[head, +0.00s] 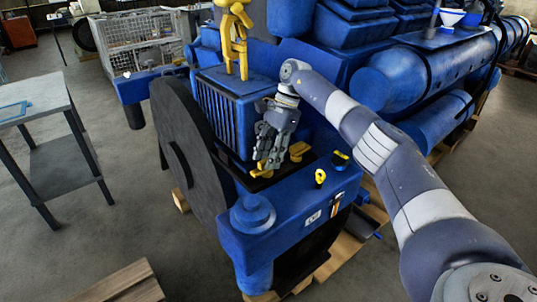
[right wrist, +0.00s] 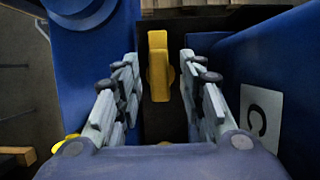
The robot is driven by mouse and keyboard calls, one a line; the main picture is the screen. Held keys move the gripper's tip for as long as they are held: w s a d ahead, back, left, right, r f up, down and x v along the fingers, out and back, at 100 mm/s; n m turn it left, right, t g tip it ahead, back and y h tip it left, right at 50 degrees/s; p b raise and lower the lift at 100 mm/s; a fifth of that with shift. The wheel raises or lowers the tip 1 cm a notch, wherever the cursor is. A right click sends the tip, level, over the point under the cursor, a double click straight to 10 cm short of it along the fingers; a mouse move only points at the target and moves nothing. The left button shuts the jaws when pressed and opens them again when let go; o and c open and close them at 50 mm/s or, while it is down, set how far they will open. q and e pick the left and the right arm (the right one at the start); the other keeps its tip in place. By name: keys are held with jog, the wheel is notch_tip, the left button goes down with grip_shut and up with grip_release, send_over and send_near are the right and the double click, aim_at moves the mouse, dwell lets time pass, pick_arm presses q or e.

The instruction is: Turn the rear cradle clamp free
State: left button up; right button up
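A yellow clamp handle (right wrist: 158,65) shows in the right wrist view, upright in the picture between my right gripper's fingers. There is a gap on each side of it, so the fingers do not grip it. My right gripper (head: 265,160) points down over the front of the blue engine in the head view. A yellow piece (head: 262,173) shows just below its fingertips, and another yellow piece (head: 299,150) lies just to the right. I cannot tell from labels which is the rear cradle clamp. My left gripper is out of view.
The blue engine (head: 285,208) has a dark flywheel disc (head: 185,150) at its left. Yellow fittings (head: 320,177) stand on its right side, and a yellow hook (head: 233,40) hangs above. A grey table (head: 35,97) stands left, with open floor between.

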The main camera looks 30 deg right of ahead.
jog(key=shift+r, duration=0.1)
jog(key=v, duration=1.1)
jog(key=shift+d+r, duration=0.15)
jog(key=shift+r, duration=0.25)
